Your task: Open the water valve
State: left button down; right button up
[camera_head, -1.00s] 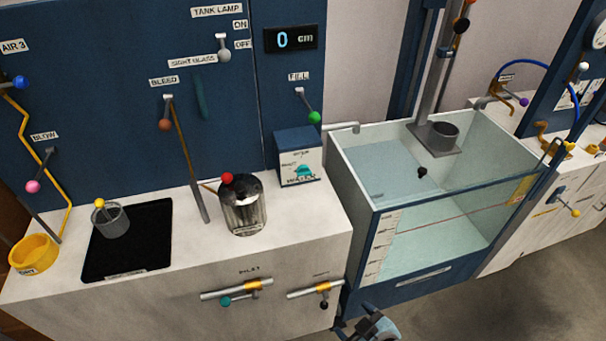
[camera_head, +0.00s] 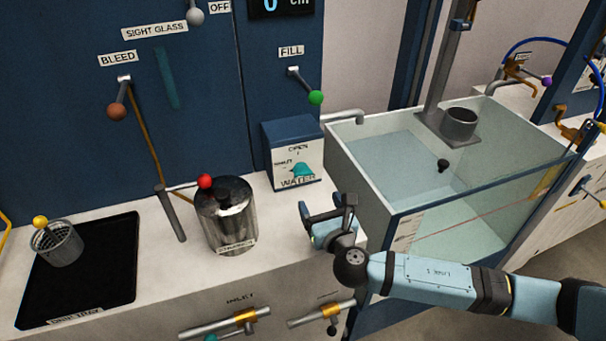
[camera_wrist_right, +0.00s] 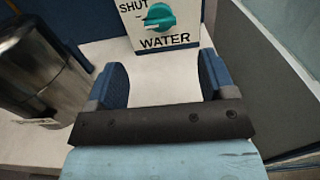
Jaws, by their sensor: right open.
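The water valve is a teal knob (camera_head: 301,170) on the white front plate of a blue box (camera_head: 292,140) labelled WATER. In the right wrist view the knob (camera_wrist_right: 157,18) shows at the top, with a SHUT label to its left and its handle lying roughly level. My right gripper (camera_head: 326,208) is open and empty above the counter, in front of and a little right of the box. In the right wrist view its two fingers (camera_wrist_right: 160,85) stand wide apart, pointing towards the WATER plate, and do not touch the knob. My left gripper is not in view.
A metal canister (camera_head: 227,218) stands on the counter left of my right gripper. A glass-walled tank (camera_head: 405,215) is close on the right. A black drip tray (camera_head: 105,285) lies at the left. The counter before the box is clear.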

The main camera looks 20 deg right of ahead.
aim_at(304, 174)
jog(key=w, duration=1.2)
jog(key=shift+w+a, duration=0.1)
jog(key=shift+a, duration=0.1)
jog(key=c, duration=0.9)
